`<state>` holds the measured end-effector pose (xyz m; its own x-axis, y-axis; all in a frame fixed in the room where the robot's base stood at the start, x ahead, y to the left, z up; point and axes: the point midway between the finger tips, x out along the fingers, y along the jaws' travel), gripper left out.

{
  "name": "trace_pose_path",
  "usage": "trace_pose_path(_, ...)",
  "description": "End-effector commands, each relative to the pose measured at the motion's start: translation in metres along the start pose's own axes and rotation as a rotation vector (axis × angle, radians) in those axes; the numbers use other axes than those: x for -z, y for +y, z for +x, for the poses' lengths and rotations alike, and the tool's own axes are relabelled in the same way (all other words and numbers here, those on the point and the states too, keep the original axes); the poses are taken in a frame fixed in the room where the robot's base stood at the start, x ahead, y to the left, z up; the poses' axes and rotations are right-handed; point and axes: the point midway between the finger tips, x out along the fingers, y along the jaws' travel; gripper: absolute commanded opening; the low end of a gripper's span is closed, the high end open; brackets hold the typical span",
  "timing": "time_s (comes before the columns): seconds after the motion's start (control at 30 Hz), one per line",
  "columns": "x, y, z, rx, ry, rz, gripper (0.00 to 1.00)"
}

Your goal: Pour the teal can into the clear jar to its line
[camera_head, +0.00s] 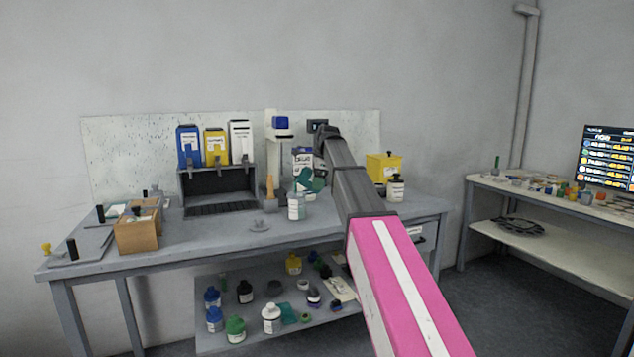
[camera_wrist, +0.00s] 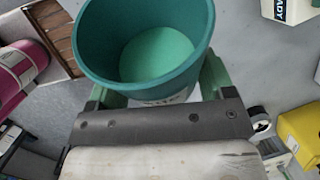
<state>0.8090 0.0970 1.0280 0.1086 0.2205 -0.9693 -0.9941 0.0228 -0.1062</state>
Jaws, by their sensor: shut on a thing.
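The teal can (camera_wrist: 140,40) fills the top middle of the wrist view, open end toward the camera, with lighter teal liquid (camera_wrist: 157,53) inside. My gripper (camera_wrist: 155,82) is shut on it, a green finger on each side. In the head view the teal can (camera_head: 307,179) shows small beside the end of my arm, just above the clear jar (camera_head: 296,207). The jar stands on the bench and has a white label. Its line and fill level are too small to read. I cannot tell whether any liquid is flowing.
A blue-labelled carton (camera_head: 303,156) stands behind the can. A black rack (camera_head: 218,187) with blue, yellow and white cartridges is to the left. A yellow box (camera_head: 383,166) and a white bottle (camera_head: 396,188) are to the right. A wooden box (camera_head: 137,234) sits further left.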

Motion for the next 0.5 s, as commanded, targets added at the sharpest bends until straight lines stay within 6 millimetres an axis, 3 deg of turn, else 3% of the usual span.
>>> trace_pose_path(0.5,-0.0001,0.0000,0.0003,0.001,0.022,-0.003,0.39)
